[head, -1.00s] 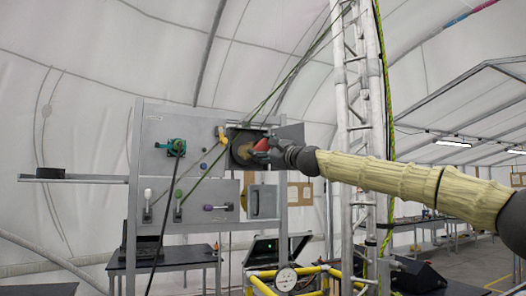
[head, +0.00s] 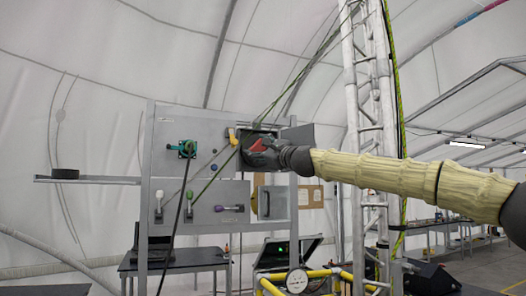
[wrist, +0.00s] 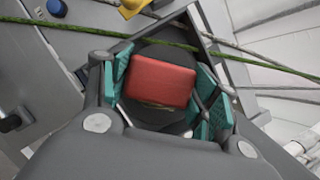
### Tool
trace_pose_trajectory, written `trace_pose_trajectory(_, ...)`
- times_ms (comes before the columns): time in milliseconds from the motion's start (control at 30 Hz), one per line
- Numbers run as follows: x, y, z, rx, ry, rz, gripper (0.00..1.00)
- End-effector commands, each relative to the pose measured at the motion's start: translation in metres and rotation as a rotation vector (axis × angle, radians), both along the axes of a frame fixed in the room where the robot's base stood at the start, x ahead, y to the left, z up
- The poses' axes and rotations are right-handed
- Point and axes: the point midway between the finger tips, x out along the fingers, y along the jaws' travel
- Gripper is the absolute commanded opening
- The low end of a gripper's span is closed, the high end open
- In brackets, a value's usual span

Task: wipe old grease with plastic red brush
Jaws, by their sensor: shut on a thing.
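The red plastic brush (wrist: 160,86) is between the teal finger pads of my gripper (wrist: 168,98) in the wrist view, and my gripper is shut on it. In the head view, my gripper (head: 268,152) is at the open compartment (head: 241,133) in the upper part of the grey panel, with a bit of red brush showing. Behind the brush in the wrist view is a dark round surface (wrist: 165,52). The grease is hidden by the gripper and brush in the head view. I cannot tell whether the bristles touch the surface.
The compartment's door (head: 300,135) stands open on the right. A yellow handle (head: 232,136) is at the opening's left edge. A green rope (head: 296,72) crosses in front of the panel. A metal truss (head: 369,130) stands close behind my arm. A green valve (head: 184,148) is farther left.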

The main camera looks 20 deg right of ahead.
Motion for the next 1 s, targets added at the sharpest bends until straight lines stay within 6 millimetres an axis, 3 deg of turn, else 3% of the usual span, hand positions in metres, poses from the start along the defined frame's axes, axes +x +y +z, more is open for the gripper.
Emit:
trace_pose_trajectory(500, 0.002, 0.030, 0.000, -0.001, 0.001, 0.002, 0.42)
trace_pose_trajectory(1000, 0.001, 0.040, 0.015, -0.006, 0.000, 0.004, 0.41)
